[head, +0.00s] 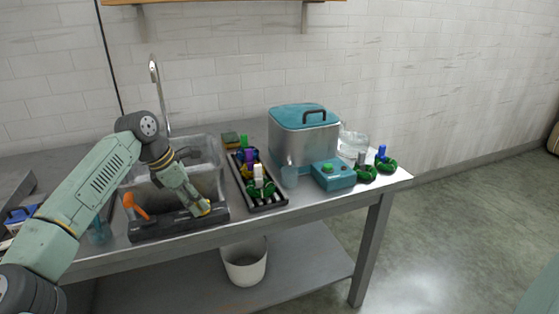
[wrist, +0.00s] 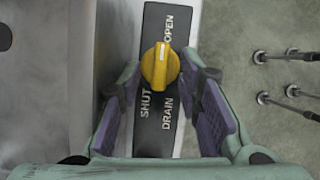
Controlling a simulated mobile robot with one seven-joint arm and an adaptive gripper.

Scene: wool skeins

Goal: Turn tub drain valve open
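The yellow drain valve knob (wrist: 160,66) sits on a black label plate (wrist: 155,142) marked OPEN, SHUT and DRAIN. My gripper (wrist: 163,82) is open, with one finger on each side of the knob and gaps between. In the head view my gripper (head: 202,208) reaches down to the front ledge of the grey tub (head: 207,183), and largely hides the knob there.
An orange handle (head: 135,206) stands at the tub's left front. Right of the tub is a black rack (head: 268,205) with colored skein spools. Farther right are a steel pot with teal lid (head: 303,115), a teal box (head: 333,175) and green skeins (head: 386,165). A white bucket (head: 245,262) is below.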

